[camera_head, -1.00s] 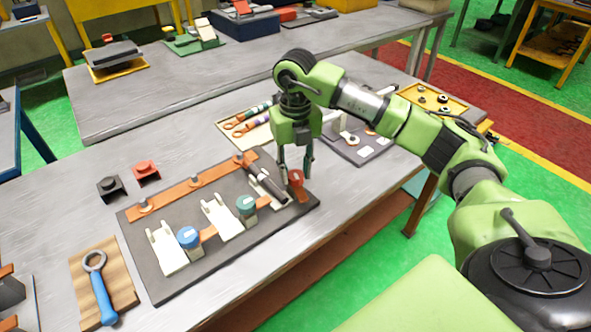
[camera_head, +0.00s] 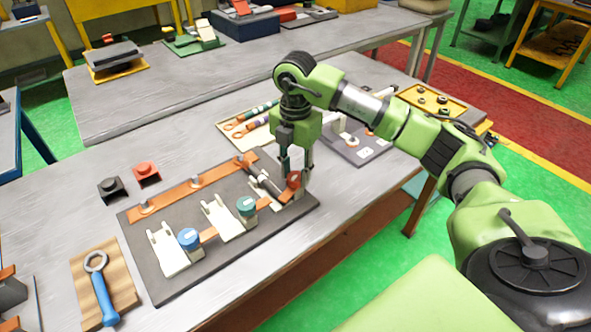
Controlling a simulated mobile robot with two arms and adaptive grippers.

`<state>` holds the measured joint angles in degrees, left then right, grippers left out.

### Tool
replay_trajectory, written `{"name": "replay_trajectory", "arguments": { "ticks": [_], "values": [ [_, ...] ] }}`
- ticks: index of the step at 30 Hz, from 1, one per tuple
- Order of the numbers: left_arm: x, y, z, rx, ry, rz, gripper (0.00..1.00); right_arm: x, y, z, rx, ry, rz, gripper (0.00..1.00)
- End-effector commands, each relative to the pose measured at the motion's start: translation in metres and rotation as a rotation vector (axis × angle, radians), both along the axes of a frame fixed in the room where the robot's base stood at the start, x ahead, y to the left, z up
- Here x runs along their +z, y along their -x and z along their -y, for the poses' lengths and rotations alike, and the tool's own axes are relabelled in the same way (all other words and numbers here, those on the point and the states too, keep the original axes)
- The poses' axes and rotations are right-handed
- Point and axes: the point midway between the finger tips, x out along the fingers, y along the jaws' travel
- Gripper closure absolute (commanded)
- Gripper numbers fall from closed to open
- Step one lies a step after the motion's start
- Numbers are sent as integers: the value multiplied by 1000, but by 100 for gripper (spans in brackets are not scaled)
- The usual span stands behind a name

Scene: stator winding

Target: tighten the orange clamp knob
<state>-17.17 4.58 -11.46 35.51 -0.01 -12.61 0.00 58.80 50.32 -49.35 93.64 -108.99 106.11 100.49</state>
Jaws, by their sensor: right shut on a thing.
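The orange clamp knob (camera_head: 294,180) stands at the right end of the dark fixture board (camera_head: 165,288). My right gripper (camera_head: 297,172) points down over it, with its two fingers on either side of the knob and shut on it. The fingers partly hide the knob. Left of the knob, a dark and grey cylindrical part (camera_head: 262,182) lies slanted in its holder. The knob's orange clamp arm seems to reach left toward this part; whether it touches is too small to tell. My left gripper is not in view.
A blue knob (camera_head: 189,238) and a green knob (camera_head: 246,206) stand along the board's front. A blue-handled wrench (camera_head: 102,296) lies at left on a wooden pad. Black (camera_head: 110,188) and red (camera_head: 146,172) blocks sit behind the board. A parts tray (camera_head: 432,103) is at right.

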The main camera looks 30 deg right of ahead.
Motion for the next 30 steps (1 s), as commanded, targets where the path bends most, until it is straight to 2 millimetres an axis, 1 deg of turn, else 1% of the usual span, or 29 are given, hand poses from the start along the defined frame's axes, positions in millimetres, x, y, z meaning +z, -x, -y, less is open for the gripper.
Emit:
{"name": "replay_trajectory", "arguments": {
  "ticks": [1, 6, 12, 19, 30],
  "values": [
    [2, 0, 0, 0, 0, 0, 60, 6, -4, 1, -37, 0, 16, 91],
    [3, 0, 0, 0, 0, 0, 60, 7, -4, 1, -137, -1, 17, 91],
    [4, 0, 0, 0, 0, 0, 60, 6, -4, 1, -211, -1, 18, 91],
    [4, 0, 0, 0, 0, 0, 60, 6, -5, 1, -243, -2, 18, 91],
    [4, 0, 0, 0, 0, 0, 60, 6, -5, 1, -243, -2, 18, 91]
  ]
}}
